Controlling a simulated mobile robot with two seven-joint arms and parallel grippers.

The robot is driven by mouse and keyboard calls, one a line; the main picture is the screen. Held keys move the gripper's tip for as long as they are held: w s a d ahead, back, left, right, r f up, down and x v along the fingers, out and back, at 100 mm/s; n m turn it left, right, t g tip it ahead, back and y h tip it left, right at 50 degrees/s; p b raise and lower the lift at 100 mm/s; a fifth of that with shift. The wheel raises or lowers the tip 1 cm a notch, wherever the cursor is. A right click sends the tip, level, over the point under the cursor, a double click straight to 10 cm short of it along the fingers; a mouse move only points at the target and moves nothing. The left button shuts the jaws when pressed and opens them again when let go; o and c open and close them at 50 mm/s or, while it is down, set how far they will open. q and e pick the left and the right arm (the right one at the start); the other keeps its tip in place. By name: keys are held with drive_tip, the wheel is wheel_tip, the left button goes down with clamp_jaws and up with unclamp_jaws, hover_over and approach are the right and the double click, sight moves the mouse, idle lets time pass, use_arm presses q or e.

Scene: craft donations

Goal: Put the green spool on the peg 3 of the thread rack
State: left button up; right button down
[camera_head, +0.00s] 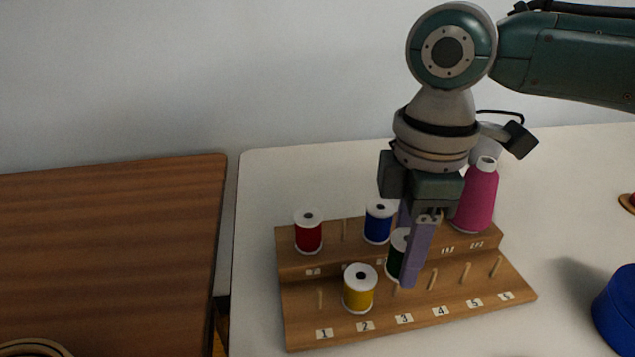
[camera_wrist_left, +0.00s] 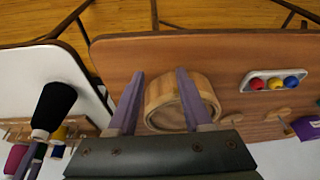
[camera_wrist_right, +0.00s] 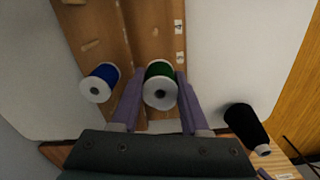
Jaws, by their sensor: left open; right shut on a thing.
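The green spool (camera_head: 398,258) has white ends and is held by my right gripper (camera_head: 410,270), whose purple fingers are shut around it. It hangs upright over the front row of the wooden thread rack (camera_head: 300,338). Peg 3 (camera_head: 396,290) shows just below the spool, above label 3; whether the spool touches it I cannot tell. In the right wrist view the green spool (camera_wrist_right: 160,86) sits between the fingertips. My left gripper (camera_wrist_left: 158,98) is open and empty over a brown table, in front of a round wooden piece (camera_wrist_left: 200,90).
A yellow spool (camera_head: 360,290) stands on peg 2, left of the green one. A blue spool (camera_head: 379,224) and a red spool (camera_head: 308,234) are in the back row. Pegs 1, 4, 5 and 6 are bare.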

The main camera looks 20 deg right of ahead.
use_arm(q)
drive_tip(key=shift+d+r+p, duration=0.1)
drive_tip(key=shift+r+p, duration=0.35)
drive_tip(key=shift+r, duration=0.1)
idle(0.5)
drive_tip(key=shift+r+p, duration=0.4)
drive_tip(key=shift+p, duration=0.1)
drive_tip(key=shift+f, duration=0.1)
use_arm(e)
drive_tip(key=shift+f, duration=0.2)
drive_tip(key=shift+f, duration=0.1)
use_arm(q)
drive_tip(key=shift+f+b, duration=0.8)
drive_tip(key=shift+b, duration=0.1)
use_arm(e)
drive_tip(key=shift+f, duration=1.6)
